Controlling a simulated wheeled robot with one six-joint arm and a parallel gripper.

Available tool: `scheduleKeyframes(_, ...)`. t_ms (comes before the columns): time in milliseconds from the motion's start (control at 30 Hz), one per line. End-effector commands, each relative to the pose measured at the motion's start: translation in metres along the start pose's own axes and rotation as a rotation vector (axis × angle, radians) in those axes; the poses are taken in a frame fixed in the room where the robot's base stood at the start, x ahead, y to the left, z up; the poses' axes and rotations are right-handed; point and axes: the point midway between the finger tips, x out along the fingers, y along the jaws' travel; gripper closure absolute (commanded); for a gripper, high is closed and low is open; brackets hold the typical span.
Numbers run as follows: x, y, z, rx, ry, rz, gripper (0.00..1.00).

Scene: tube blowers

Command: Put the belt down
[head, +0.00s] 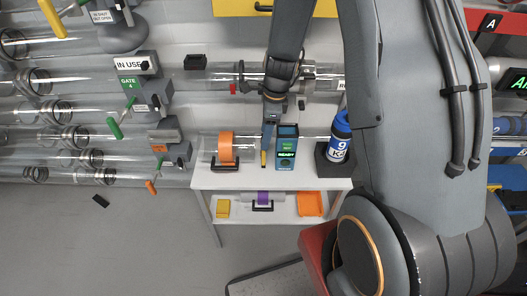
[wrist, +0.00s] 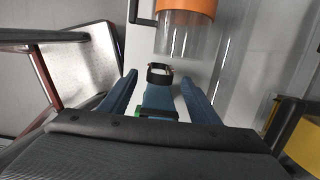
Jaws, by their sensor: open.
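My gripper (head: 268,148) is over the white table, just left of the upright blue device marked READY (head: 287,147). In the wrist view its two blue fingers (wrist: 159,88) are spread apart. A blue piece with a black ring (wrist: 160,73) at its far end shows between them. I cannot tell whether this piece is the belt, or whether the fingers touch it. No other thing in view is clearly a belt. An orange-banded clear carrier (head: 226,148) lies left of my gripper; its band also shows at the top of the wrist view (wrist: 188,8).
The white table (head: 205,180) stands against the tube wall. A blue-and-white canister (head: 340,135) sits in a black holder at its right. The lower shelf holds a yellow box (head: 223,208), a purple-banded carrier (head: 263,199) and an orange bin (head: 310,204). Floor at left is mostly clear.

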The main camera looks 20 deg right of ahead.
Motion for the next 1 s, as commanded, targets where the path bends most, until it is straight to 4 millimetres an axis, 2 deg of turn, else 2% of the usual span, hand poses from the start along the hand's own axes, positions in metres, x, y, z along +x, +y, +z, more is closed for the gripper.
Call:
scheduleKeyframes(267,0.024,0.001,0.001,-0.003,0.001,0.002,0.44)
scheduleKeyframes(600,0.063,0.001,0.003,-0.004,0.001,0.001,0.44)
scheduleKeyframes(933,0.069,0.001,0.003,-0.006,0.001,0.000,0.44)
scheduleKeyframes(1000,0.069,0.001,0.003,-0.006,0.001,0.000,0.54)
